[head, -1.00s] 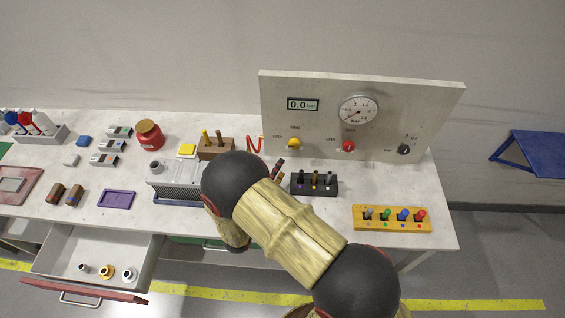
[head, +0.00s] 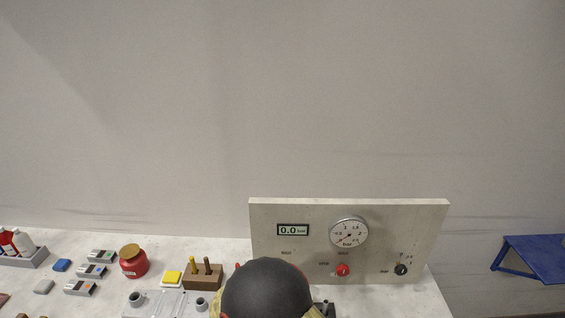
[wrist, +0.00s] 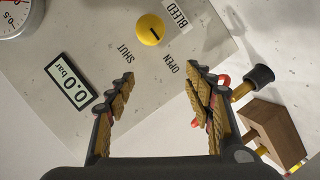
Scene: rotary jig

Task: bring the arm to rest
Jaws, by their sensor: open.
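My gripper (wrist: 157,110) is open and empty in the wrist view, its two fingers spread wide in front of the grey gauge panel. A yellow knob (wrist: 150,29) on the panel lies beyond the fingertips, between the words SHUT and OPEN and beside the word BLEED. The gripper does not touch it. In the head view my arm's dark joint (head: 266,288) is at the bottom middle, in front of the panel (head: 400,215). The gripper itself is out of that view, and the yellow knob is hidden there.
The panel carries a 0.0 bar display (head: 293,230), a dial gauge (head: 348,233), a red knob (head: 343,270) and a black knob (head: 401,269). A wooden block (head: 202,278) with pegs and a red jar (head: 133,262) stand left of my arm. The wall above is clear.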

